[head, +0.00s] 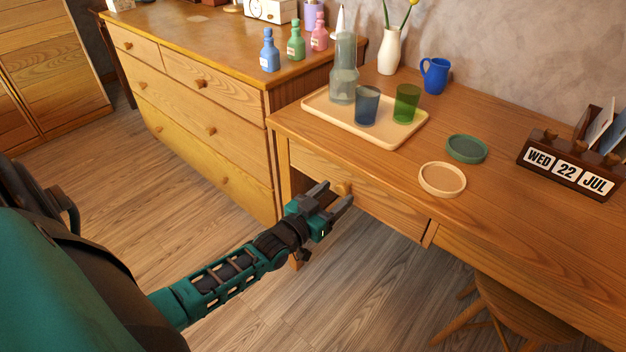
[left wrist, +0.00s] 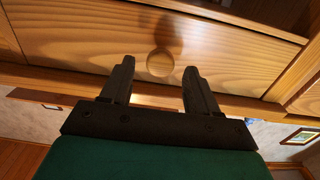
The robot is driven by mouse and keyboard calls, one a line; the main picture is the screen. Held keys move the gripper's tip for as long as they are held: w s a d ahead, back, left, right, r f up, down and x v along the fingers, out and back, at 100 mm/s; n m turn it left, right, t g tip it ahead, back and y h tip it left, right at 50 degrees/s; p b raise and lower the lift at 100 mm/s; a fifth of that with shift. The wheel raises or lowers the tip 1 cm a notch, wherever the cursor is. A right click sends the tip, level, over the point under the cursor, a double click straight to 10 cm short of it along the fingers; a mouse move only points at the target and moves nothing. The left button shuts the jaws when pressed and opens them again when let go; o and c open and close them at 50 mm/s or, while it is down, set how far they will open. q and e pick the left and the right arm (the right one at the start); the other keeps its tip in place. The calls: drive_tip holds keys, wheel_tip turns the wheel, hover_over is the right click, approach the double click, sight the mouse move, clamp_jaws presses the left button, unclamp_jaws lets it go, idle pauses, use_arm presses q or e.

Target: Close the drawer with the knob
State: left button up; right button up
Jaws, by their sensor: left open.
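The wooden drawer (head: 382,206) is under the left part of the desk. Its round wooden knob (head: 343,187) is on the front, partly behind my left gripper (head: 337,194). The front looks near the desk's edge; I cannot tell how wide any gap is. In the left wrist view the drawer front (left wrist: 85,42) spans the picture, with the knob (left wrist: 160,63) in line with the space between the spread fingers of my left gripper (left wrist: 159,68). The jaws are open and empty. I cannot tell whether they touch the front. My right gripper is not in view.
The desk top (head: 520,120) carries a tray (head: 395,137) with a carafe and glasses, two coasters and a calendar block (head: 570,166). A dresser (head: 190,100) stands left of the desk. A wooden chair (head: 510,310) is below right. The floor before the dresser is clear.

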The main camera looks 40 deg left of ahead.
use_arm(q)
drive_tip(key=s+p, duration=0.2)
drive_tip(key=s, duration=0.9)
drive_tip(key=shift+a, duration=0.4)
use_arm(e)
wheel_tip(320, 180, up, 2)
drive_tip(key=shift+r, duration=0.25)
use_arm(q)
drive_tip(key=s+d+r+m+g+p, duration=0.1)
drive_tip(key=s+d+r+g+p, duration=0.2)
drive_tip(key=s+d+p, duration=0.1)
drive_tip(key=s+d+r+g+h+p, duration=0.1)
drive_tip(key=s+d+r+g+p, duration=0.3)
drive_tip(key=d+p, duration=0.3)
drive_tip(key=shift+d+r+m, duration=0.2)
drive_tip(key=shift+d+m, duration=0.2)
drive_tip(key=shift+d, duration=0.7)
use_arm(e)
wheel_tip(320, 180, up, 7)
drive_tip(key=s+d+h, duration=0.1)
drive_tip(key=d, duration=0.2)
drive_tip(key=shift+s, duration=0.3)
use_arm(q)
drive_tip(key=shift+s, duration=0.1)
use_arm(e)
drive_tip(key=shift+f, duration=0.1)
